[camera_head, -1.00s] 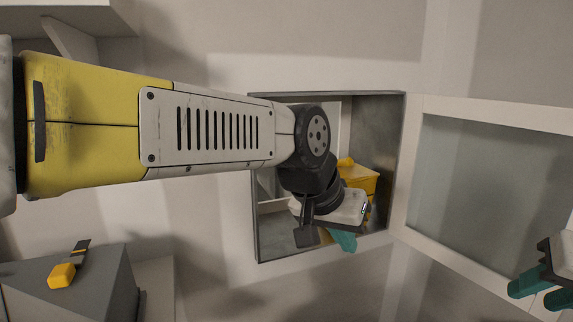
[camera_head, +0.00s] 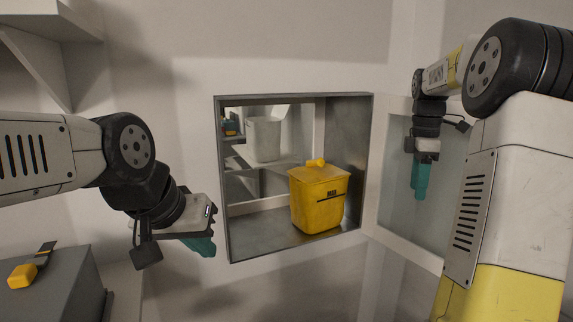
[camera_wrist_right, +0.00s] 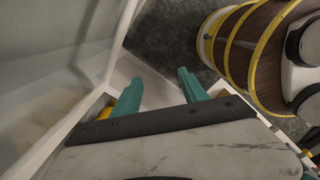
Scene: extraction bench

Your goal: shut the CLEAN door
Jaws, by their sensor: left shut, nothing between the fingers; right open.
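The door (camera_head: 405,232), a white frame around a greyish glass pane, stands open to the right of the wall hatch (camera_head: 222,190). I see no CLEAN label on it. My right gripper (camera_head: 420,196) is open and points down in front of the pane, which my right arm partly covers. In the right wrist view its teal fingers (camera_wrist_right: 159,84) are apart beside the white door frame (camera_wrist_right: 122,42); whether they touch it I cannot tell. My left gripper (camera_head: 208,250) is shut and empty, left of the hatch's lower left corner.
A yellow lidded bin (camera_head: 318,205) stands inside the hatch. Through its back opening a white bucket (camera_head: 263,139) shows. A grey box (camera_head: 62,285) with a yellow-and-black item (camera_head: 25,273) is at lower left. A shelf (camera_head: 30,45) is at upper left.

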